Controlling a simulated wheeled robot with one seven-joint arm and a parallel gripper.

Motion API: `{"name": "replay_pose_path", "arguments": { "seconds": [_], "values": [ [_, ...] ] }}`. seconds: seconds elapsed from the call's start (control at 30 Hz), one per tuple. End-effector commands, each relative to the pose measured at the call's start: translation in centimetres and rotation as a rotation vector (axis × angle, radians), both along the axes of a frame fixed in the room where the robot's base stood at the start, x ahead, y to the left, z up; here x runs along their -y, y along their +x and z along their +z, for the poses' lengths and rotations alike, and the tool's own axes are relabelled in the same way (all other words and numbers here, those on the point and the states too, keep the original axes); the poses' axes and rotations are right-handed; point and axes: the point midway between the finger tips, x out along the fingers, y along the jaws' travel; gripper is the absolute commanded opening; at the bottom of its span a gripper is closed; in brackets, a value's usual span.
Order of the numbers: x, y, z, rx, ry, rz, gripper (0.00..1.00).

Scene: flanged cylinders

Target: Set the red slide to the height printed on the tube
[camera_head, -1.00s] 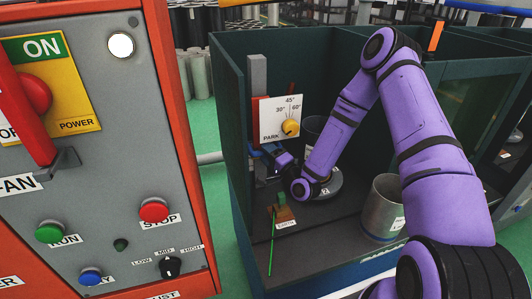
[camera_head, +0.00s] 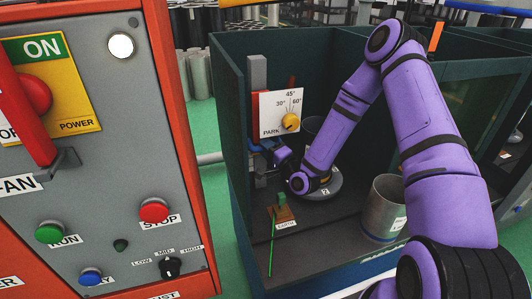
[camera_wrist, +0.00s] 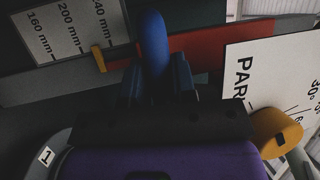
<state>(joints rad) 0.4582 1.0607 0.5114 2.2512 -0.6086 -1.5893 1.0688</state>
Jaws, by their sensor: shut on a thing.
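The red slide (camera_wrist: 205,50) shows in the wrist view behind my fingers, with a blue handle (camera_wrist: 153,42) in front of it. My gripper (camera_wrist: 157,80) is shut on this blue handle. A scale plate (camera_wrist: 72,30) marked 160, 200 and 240 mm is at upper left, with a yellow pointer (camera_wrist: 98,59) along its lower edge near 200 and 240. In the head view my gripper (camera_head: 276,150) is at the grey post (camera_head: 258,80), partly hidden by the dial plate and my wrist. A grey metal tube (camera_head: 382,215) stands at right; its label is too small to read.
A white dial plate (camera_head: 280,115) with a yellow knob (camera_head: 290,122) is just above my gripper. Dark bin walls enclose the area. A control panel (camera_head: 100,150) is left.

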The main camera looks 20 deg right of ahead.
Motion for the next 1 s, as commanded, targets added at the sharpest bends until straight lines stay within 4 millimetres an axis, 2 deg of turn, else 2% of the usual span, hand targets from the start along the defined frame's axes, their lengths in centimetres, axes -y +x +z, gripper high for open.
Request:
{"name": "replay_pose_path", "arguments": {
  "seconds": [0.03,0.13,0.43,0.47,0.57,0.87,1.0],
  "values": [
    [0.0,0.1,1.0,0.006,0.002,-0.001,0.00],
    [0.1,0.0,2.2,0.006,0.002,-0.001,0.00],
    [-0.1,0.1,2.7,0.011,0.003,0.001,0.00],
    [-0.1,0.1,2.7,0.011,0.004,0.001,0.27],
    [-0.1,0.1,2.7,0.011,0.003,0.002,0.48],
    [0.0,-0.1,2.4,0.004,0.001,0.000,0.48],
    [0.5,-1.1,2.1,0.002,0.000,0.000,0.48]
  ]
}}
